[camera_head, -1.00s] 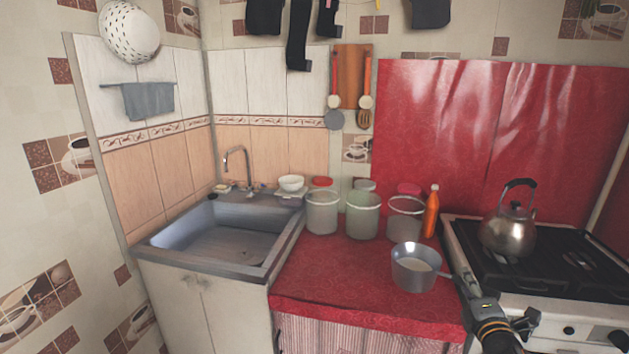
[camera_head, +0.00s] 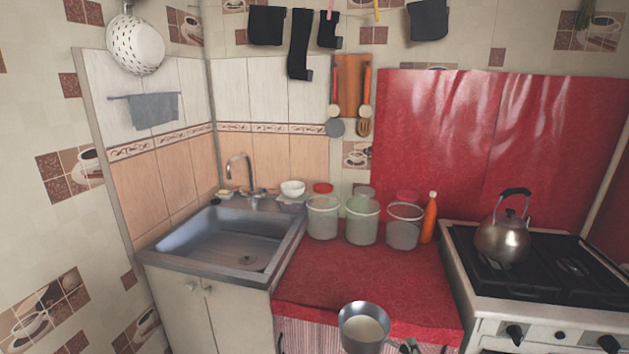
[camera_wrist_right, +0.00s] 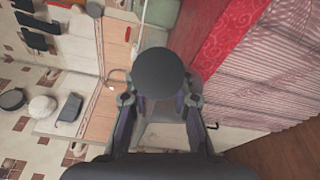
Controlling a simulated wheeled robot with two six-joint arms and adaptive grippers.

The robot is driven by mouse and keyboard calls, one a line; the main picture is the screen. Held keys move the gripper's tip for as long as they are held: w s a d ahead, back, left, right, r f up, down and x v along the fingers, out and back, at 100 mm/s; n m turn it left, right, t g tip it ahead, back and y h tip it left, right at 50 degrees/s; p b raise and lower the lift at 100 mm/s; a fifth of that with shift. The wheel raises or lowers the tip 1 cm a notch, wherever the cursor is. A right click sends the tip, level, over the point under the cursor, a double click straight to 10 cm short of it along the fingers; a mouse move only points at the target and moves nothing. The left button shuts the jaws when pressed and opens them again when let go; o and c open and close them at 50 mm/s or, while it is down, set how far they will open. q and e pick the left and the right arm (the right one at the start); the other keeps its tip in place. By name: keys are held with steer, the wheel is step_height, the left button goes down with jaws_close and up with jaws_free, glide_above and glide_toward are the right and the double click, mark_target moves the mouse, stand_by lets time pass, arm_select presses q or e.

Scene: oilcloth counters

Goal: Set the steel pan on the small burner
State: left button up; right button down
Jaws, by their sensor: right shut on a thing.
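The steel pan (camera_head: 364,338) is in the head view at the bottom edge, in front of the red counter's front edge, upright with its open top showing. My right gripper (camera_head: 408,346) is shut on its handle; only a small part of the gripper shows there. In the right wrist view the fingers (camera_wrist_right: 160,103) stand on both sides of a dark round shape, which looks like the pan (camera_wrist_right: 163,73). The stove (camera_head: 470,282) is at the right with black grates. I cannot tell which burner is the small one. My left gripper is not in view.
A steel kettle (camera_head: 503,240) stands on the stove's left side. Several clear jars (camera_head: 362,228) and an orange bottle (camera_head: 430,220) line the counter's back. The red counter (camera_head: 350,280) is clear in front of them. A sink (camera_head: 225,245) is at the left.

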steer(key=s+a+p, duration=0.1)
steer(key=s+a, duration=0.3)
steer(key=shift+a, duration=0.25)
stand_by(0.6)
